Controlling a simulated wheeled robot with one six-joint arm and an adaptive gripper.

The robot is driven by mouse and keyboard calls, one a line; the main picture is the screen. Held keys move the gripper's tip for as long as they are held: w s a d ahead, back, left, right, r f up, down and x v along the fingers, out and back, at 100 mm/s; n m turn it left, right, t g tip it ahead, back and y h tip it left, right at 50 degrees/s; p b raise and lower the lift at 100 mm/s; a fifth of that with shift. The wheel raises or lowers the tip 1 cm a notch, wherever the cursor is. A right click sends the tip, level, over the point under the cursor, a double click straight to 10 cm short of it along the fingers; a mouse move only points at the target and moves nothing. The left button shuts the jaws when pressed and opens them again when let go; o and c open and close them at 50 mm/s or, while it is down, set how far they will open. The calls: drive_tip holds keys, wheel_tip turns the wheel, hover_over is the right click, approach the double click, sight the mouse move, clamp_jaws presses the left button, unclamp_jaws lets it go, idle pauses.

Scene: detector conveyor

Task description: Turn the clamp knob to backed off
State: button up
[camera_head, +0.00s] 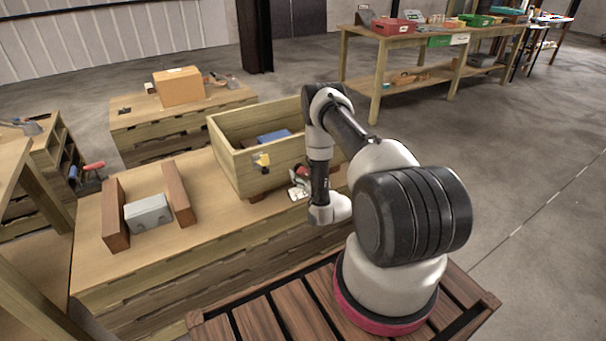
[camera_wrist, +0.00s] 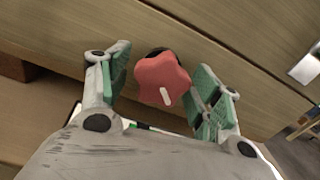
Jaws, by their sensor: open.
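The clamp knob (camera_wrist: 163,76) is red and lobed, with a white mark on its lower part in the wrist view. It stands on a dark round base against a wooden face. My gripper (camera_wrist: 160,85) is open, with one green-padded finger on each side of the knob. A gap shows on the left; contact on the right is hard to tell. In the head view, the red knob (camera_head: 302,171) is small and partly hidden by my gripper (camera_head: 299,187), at the front of a wooden box (camera_head: 228,160).
A yellow and black fitting (camera_head: 262,161) is on the box front, left of my gripper. The box holds a blue object (camera_head: 273,137). A grey block (camera_head: 148,213) stands between two brown bars on the bench. A silver part (camera_wrist: 306,67) shows right in the wrist view.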

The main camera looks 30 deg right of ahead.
drive_tip(key=shift+c, duration=0.3)
drive_tip(key=c, duration=1)
drive_tip(key=shift+n, duration=0.4)
